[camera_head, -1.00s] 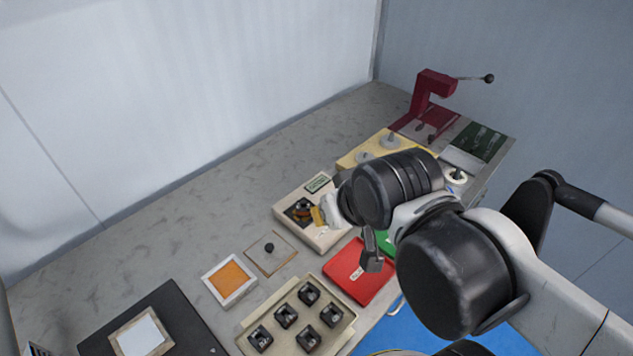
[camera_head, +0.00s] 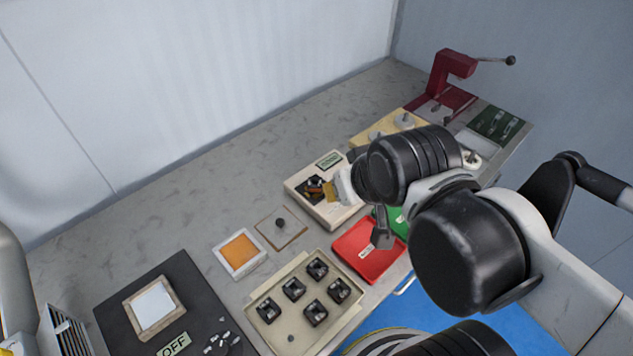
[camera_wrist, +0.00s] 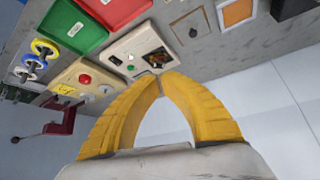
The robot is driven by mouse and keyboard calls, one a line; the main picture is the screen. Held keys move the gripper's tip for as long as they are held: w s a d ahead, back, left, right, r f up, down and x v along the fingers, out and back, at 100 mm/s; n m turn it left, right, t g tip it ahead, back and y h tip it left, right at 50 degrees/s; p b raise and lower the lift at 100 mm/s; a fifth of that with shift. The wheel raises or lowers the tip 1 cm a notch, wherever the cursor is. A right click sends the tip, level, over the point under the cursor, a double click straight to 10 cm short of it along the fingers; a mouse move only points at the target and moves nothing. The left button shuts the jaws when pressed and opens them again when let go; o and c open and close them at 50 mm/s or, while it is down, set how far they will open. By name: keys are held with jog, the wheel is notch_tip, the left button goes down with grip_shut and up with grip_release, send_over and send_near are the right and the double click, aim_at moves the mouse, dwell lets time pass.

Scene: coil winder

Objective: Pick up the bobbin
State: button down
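A small dark bobbin-like piece with copper-coloured parts (camera_head: 315,184) sits on the black square of a beige device (camera_head: 334,213). In the wrist view this piece (camera_wrist: 157,58) shows just beyond my fingertips. My gripper (camera_head: 330,191) is close beside it, on its right in the head view. In the wrist view the yellow fingers of my gripper (camera_wrist: 161,75) meet at their tips, with nothing visible between them. Whether the tips touch the piece I cannot tell. Several black bobbins (camera_head: 317,268) stand in a beige tray (camera_head: 258,327); one place there shows only a small peg.
A red tray (camera_head: 365,262) and a green one (camera_head: 397,222) lie in front of the device. An orange-topped box (camera_head: 239,251) and a plate with a black knob (camera_head: 281,223) are to its left. A dark red press (camera_head: 441,78) stands at the far end. Bare bench lies behind.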

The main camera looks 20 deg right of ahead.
dwell(0.3)
jog(key=c, duration=1.3)
grip_release()
jog(key=shift+c, duration=0.2)
jog(key=o, duration=0.4)
jog(key=shift+w+r, duration=0.25)
jog(key=shift+w, duration=0.05)
jog(key=m+g+p, duration=0.3)
jog(key=m+g, duration=0.2)
jog(key=g, duration=0.1)
send_over(315, 183)
jog(key=s, duration=0.1)
jog(key=shift+h, duration=0.3)
notch_tip(315, 183, down, 13)
jog(key=shift+s+d+r, duration=0.15)
jog(key=shift+w+a+f+b, duration=0.15)
jog(key=shift+f+b, duration=0.5)
jog(key=shift+f, duration=0.6)
jog(key=shift+w+a+f+b, duration=0.15)
jog(key=shift+f+b, duration=0.45)
jog(key=shift+f, duration=0.6)
